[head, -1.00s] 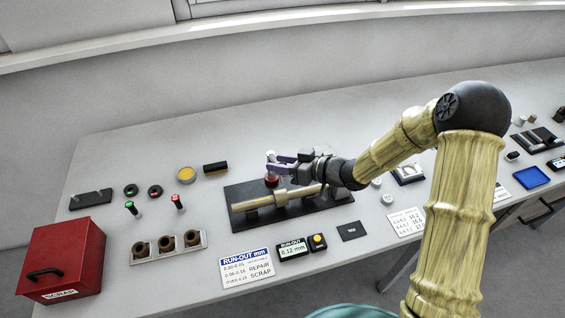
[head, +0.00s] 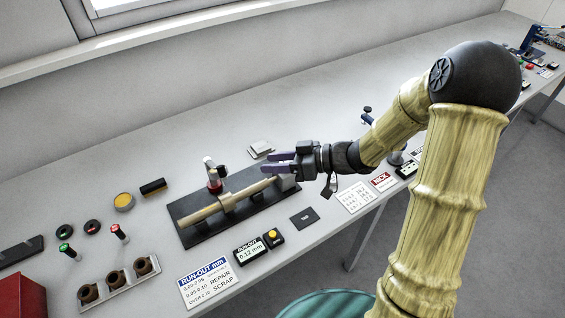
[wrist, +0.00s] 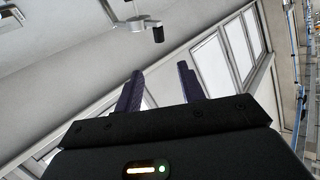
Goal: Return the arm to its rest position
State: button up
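My gripper (head: 272,163) is held above the right part of the run-out fixture in the head view, pointing left. In the wrist view its two purple fingers (wrist: 160,92) stand apart with nothing between them. The wrist camera looks at the wall, windows and ceiling, so no bench object shows near the fingers. The fixture's dark base plate (head: 193,234) lies on the bench and bears a tan shaft (head: 205,213) and a red and silver dial gauge (head: 214,177). My gripper partly overlaps the shaft's right end.
A run-out readout (head: 250,250), a yellow button box (head: 273,238) and a run-out sign (head: 208,283) lie in front. A tray of brown rings (head: 118,284) and a red scrap box (head: 22,297) stand at left. The bench behind the fixture is mostly clear.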

jog(key=shift+v, duration=0.8)
jog(key=w+d+f+m+t+h, duration=0.2)
jog(key=w+d+m+t+h, duration=0.25)
jog(key=d+m+h, duration=0.45)
jog(key=s+d+m+g+h, duration=0.1)
jog(key=s+d+g+h, duration=0.1)
jog(key=s, duration=0.6)
jog(key=s+d+f+m+g+h, duration=0.1)
jog(key=s+d+m+g+h, duration=0.1)
jog(key=s, duration=0.6)
jog(key=shift+s+d+g+h, duration=0.35)
jog(key=shift+d+h, duration=0.25)
jog(key=shift+h, duration=0.2)
